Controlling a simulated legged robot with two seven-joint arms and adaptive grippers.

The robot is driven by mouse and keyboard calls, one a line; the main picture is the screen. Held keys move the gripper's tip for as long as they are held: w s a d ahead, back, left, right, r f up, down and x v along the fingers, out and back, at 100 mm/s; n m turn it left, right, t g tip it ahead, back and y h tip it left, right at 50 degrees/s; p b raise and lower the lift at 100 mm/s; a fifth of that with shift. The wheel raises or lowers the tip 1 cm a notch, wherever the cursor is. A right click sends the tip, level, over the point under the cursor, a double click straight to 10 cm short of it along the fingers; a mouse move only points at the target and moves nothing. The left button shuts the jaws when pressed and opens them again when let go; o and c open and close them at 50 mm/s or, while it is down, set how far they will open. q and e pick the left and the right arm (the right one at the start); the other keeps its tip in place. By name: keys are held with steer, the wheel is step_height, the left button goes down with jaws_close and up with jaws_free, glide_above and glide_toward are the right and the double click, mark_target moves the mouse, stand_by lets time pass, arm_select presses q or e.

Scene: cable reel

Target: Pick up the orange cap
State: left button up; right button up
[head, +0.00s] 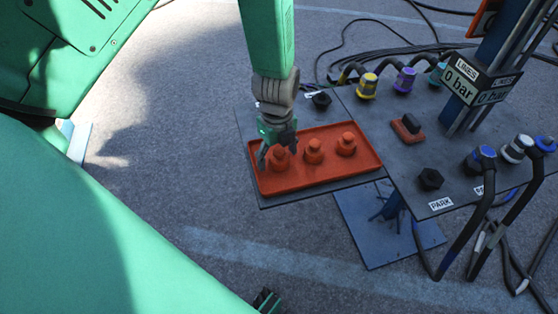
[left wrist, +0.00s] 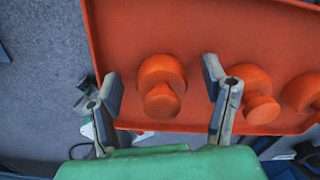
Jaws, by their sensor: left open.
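Three orange caps stand in a row in a shallow orange-red tray (head: 327,175): a left one (head: 279,160), a middle one (head: 314,152) and a right one (head: 346,145). My left gripper (head: 276,154) is open and low over the left cap. In the left wrist view, its spread fingers (left wrist: 162,78) lie either side of that cap (left wrist: 160,86), with visible gaps. The middle cap (left wrist: 256,92) is just outside the right finger, and another cap (left wrist: 303,93) is cut by the picture edge. My right gripper is not identifiable.
The tray lies on a dark panel (head: 245,122). To its right are a black fitting (head: 431,179), a red-and-black part (head: 407,127), hoses with yellow (head: 367,86), purple (head: 404,80) and blue (head: 480,158) connectors, and a post with a "0 bar" sign (head: 466,79).

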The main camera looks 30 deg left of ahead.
arm_select(q)
steer(key=shift+d+f, duration=0.1)
steer(key=shift+f, duration=0.15)
steer(key=shift+d+r, duration=0.1)
steer(key=shift+a, duration=0.2)
steer(key=c, duration=1.3)
steer(key=shift+o, duration=0.2)
